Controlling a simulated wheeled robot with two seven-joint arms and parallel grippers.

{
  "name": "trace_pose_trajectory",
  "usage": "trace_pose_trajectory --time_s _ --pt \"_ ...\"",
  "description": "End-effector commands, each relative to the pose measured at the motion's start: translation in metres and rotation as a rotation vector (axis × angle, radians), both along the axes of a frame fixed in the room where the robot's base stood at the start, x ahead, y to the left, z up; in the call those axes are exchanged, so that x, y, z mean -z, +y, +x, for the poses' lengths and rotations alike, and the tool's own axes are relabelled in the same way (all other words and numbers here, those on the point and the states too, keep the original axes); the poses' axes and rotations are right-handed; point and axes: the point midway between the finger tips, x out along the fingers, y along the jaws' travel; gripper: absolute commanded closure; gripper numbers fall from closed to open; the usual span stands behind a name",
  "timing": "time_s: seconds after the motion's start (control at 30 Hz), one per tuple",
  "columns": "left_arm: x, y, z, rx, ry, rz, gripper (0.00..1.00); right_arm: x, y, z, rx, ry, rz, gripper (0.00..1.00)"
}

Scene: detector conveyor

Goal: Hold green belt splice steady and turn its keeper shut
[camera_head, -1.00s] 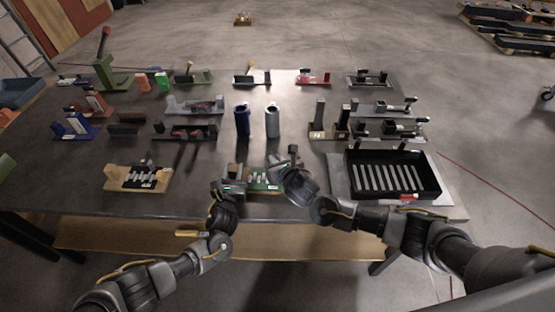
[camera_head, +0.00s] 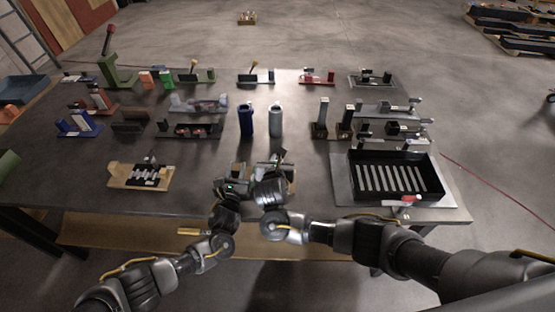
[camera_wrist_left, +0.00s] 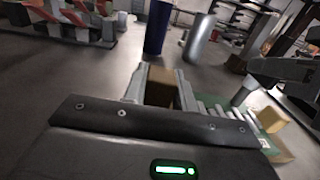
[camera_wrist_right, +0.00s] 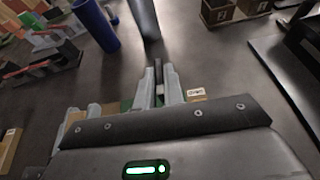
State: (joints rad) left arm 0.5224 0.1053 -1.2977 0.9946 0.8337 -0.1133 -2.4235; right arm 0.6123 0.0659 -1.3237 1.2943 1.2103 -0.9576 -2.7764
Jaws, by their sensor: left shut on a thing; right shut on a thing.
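The green belt splice lies at the front middle of the table, mostly hidden behind my grippers in the head view. Its green base (camera_wrist_left: 268,140) shows in the left wrist view beside light metal strips, and a bit of green shows in the right wrist view (camera_wrist_right: 127,104). My left gripper (camera_head: 248,178) is shut on a tan block (camera_wrist_left: 161,86) at one end of the splice. My right gripper (camera_head: 275,166) is shut on a thin dark upright piece (camera_wrist_right: 158,76), apparently the keeper; its turn angle is not clear. The two grippers are close side by side.
A blue cylinder (camera_head: 246,120) and a grey cylinder (camera_head: 275,121) stand just behind the grippers. A wooden-based fixture (camera_head: 124,176) lies to the left, and a black slatted tray (camera_head: 347,190) to the right. Several other fixtures fill the back.

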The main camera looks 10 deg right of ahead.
Motion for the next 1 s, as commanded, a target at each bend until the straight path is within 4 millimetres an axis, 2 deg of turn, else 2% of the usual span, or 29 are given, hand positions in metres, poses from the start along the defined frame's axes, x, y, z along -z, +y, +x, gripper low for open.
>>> trace_pose_trajectory --time_s 0.27,0.3,0.43,0.77,1.0 --pt "0.0003 -0.0006 -0.0004 0.001 0.0 -0.001 1.0 0.0003 -0.0006 0.0001 0.001 0.0 0.0 1.0" --pt "0.0003 -0.0005 -0.0003 0.001 0.0 -0.002 1.0 0.0003 -0.0006 0.0001 0.001 0.0 0.0 0.86" --pt "0.0003 -0.0004 -0.0003 0.001 0.0 -0.001 1.0 0.0003 -0.0004 0.0 0.0 0.0 0.0 0.69" --pt "0.0003 -0.0002 -0.0001 0.0 0.001 -0.001 1.0 0.0002 -0.0003 0.0002 -0.008 0.0 0.0 0.68" --pt "0.0003 0.0002 -0.0001 -0.001 0.001 -0.001 1.0 0.0002 -0.0045 0.0007 -0.12 -0.001 -0.003 0.68"
